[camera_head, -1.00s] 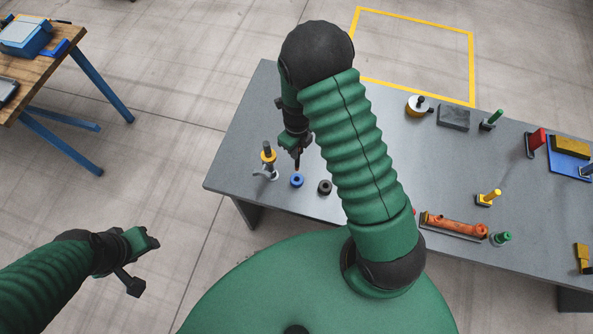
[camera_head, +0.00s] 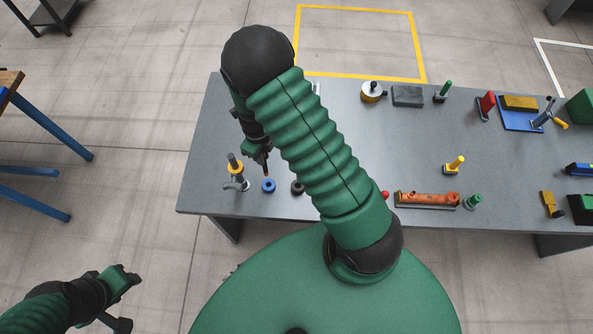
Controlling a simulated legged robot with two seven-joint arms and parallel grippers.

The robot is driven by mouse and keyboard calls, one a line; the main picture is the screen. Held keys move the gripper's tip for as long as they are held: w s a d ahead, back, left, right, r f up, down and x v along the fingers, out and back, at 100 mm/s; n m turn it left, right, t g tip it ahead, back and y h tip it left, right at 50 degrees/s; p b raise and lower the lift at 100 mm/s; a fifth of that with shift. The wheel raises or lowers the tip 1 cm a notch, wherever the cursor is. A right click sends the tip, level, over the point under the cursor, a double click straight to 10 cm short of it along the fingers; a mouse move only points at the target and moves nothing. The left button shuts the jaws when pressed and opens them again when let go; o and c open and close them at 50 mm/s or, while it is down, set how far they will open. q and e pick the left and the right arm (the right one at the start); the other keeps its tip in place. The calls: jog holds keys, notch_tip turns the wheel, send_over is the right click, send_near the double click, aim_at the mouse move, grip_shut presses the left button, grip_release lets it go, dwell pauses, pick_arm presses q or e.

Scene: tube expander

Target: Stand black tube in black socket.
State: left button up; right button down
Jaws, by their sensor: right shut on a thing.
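My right gripper (camera_head: 262,161) points down above and behind the blue socket. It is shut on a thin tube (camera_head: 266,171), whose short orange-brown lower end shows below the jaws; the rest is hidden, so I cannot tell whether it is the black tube. The tube's end looks apart from both sockets. My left gripper (camera_head: 130,278) is off the table at the lower left, its jaws too unclear to judge.
A grey-and-yellow upright tool (camera_head: 235,169) stands close left of the blue socket. An orange part (camera_head: 428,199) lies in a tray to the right. A yellow-handled piece (camera_head: 455,165) and a green-topped piece (camera_head: 473,202) stand nearby. The table's front edge is close to the sockets.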

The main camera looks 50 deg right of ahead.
dwell(0.9)
jog(key=s+d+f+b, duration=0.1)
jog(key=s+d, duration=0.6)
jog(key=s, duration=0.1)
dwell(0.5)
jog(key=shift+f, duration=0.1)
notch_tip(320, 180, down, 6)
jog(key=b, duration=0.4)
jog(key=shift+s, duration=0.1)
